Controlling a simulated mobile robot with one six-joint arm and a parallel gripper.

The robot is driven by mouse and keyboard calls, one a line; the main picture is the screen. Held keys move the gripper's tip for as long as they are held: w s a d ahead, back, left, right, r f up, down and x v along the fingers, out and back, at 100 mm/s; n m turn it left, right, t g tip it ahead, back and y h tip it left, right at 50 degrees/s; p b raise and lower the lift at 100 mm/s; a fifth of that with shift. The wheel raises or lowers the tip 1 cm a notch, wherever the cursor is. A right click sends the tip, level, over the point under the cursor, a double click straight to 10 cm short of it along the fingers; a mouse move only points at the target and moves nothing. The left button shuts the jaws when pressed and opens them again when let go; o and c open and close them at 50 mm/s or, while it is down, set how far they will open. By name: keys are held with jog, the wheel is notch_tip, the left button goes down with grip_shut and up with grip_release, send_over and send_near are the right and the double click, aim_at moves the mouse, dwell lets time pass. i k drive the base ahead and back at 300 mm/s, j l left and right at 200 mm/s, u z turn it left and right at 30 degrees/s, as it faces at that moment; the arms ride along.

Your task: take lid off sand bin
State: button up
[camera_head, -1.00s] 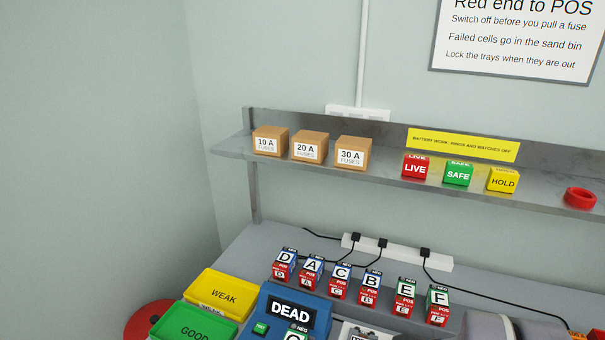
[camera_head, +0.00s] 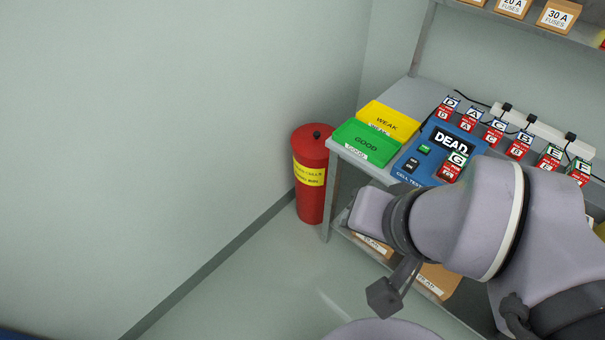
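The sand bin (camera_head: 310,203) is a red upright cylinder with a yellow label, on the floor left of the workbench. My arm reaches in from the right, in front of the bench. What looks like my gripper (camera_head: 385,298) is a dark grey end pointing down, below and right of the bin and apart from it. Its fingers are not clear enough to tell open from shut. Nothing is seen held in it.
The workbench (camera_head: 343,150) stands close to the bin's right, with a yellow WEAK tray (camera_head: 388,121), a green GOOD tray (camera_head: 366,143) and a blue cell tester (camera_head: 413,148). Boxes lie on its lower shelf. A wall is behind and left of the bin. The floor in front is clear.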

aim_at(308, 141)
jog(key=i+j+z, duration=0.1)
jog(key=i, duration=0.45)
jog(key=i+j+z, duration=0.1)
jog(key=i+j, duration=0.25)
jog(key=i, duration=0.15)
jog(key=i+j+z, duration=0.1)
jog(key=i+j, duration=0.2)
jog(key=i, duration=0.25)
